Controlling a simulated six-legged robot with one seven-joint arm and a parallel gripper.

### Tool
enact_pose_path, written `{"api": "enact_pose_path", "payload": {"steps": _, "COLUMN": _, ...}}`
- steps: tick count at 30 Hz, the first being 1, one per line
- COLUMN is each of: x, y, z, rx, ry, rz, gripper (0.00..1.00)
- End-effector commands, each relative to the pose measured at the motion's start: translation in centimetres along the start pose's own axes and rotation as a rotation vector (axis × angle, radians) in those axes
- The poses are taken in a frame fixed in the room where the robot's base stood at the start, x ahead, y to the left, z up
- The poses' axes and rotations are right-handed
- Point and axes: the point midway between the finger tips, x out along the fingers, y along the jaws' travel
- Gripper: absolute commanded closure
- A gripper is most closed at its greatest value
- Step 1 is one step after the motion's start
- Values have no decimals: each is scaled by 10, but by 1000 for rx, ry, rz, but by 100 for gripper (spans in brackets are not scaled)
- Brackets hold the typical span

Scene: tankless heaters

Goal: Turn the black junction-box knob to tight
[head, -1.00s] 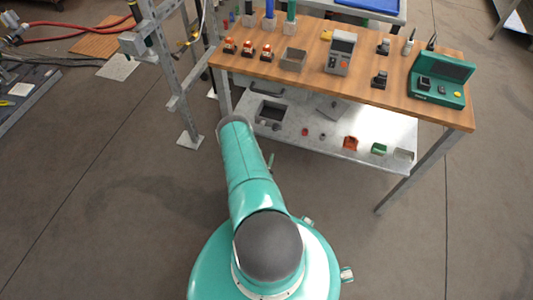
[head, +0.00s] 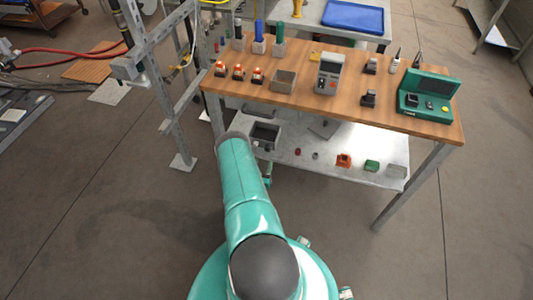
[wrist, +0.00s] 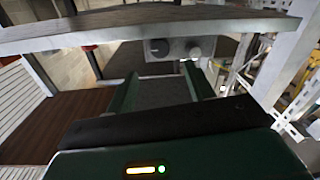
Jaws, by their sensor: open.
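The wrist view shows a light grey box face (wrist: 177,50) under a grey slab edge, taken as the junction box. A dark, round knob (wrist: 159,47) sits on its left part and a paler round knob (wrist: 195,52) on its right. My gripper (wrist: 159,73) is open; its two green fingers stand apart, with nothing between them. The box lies beyond the fingertips, and I see no contact. In the head view a grey box with a dark front panel (head: 264,134) stands at the shelf's left end, near my arm's far end. The gripper is mostly hidden there.
The wooden workbench (head: 330,108) carries several small devices and a green case (head: 430,98). Its lower metal shelf (head: 330,166) holds small parts. A grey metal frame (head: 160,85) stands left of the bench. Floor in front is clear.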

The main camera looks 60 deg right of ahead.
Motion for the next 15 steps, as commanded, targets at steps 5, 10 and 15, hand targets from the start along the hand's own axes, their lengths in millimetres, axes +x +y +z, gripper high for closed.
{"api": "enact_pose_path", "payload": {"steps": 5, "x": 36, "y": 1, "z": 0, "rx": 2, "ry": 3, "rz": 2, "gripper": 47}}
{"api": "enact_pose_path", "payload": {"steps": 10, "x": 63, "y": 0, "z": 0, "rx": 1, "ry": 2, "rz": 1, "gripper": 47}}
{"api": "enact_pose_path", "payload": {"steps": 15, "x": 76, "y": 0, "z": 0, "rx": 1, "ry": 1, "rz": -1, "gripper": 47}}
